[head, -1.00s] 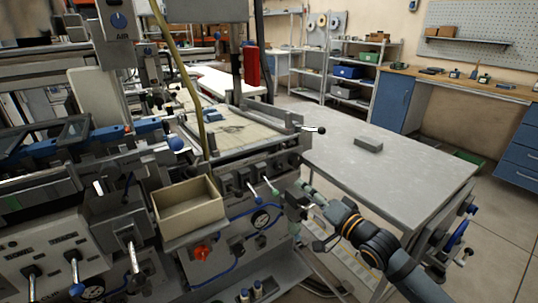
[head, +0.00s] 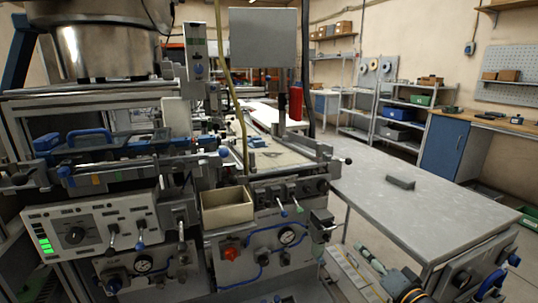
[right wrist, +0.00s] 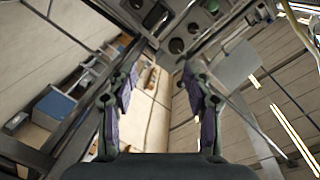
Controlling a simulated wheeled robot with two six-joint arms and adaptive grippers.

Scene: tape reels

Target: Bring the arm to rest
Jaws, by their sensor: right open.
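My right arm comes in at the bottom right of the head view, beside the front of the machine. Its gripper (head: 368,257) is small there, low between the machine and the grey table (head: 430,205). In the right wrist view the two fingers of my right gripper (right wrist: 161,80) stand wide apart, with nothing between them. My left gripper is in neither current view.
The machine's panel (head: 262,255) with levers and gauges stands left of my right arm. An open beige box (head: 227,216) sits on its front. A small grey block (head: 400,182) lies on the otherwise bare table. Shelves (head: 405,105) stand behind.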

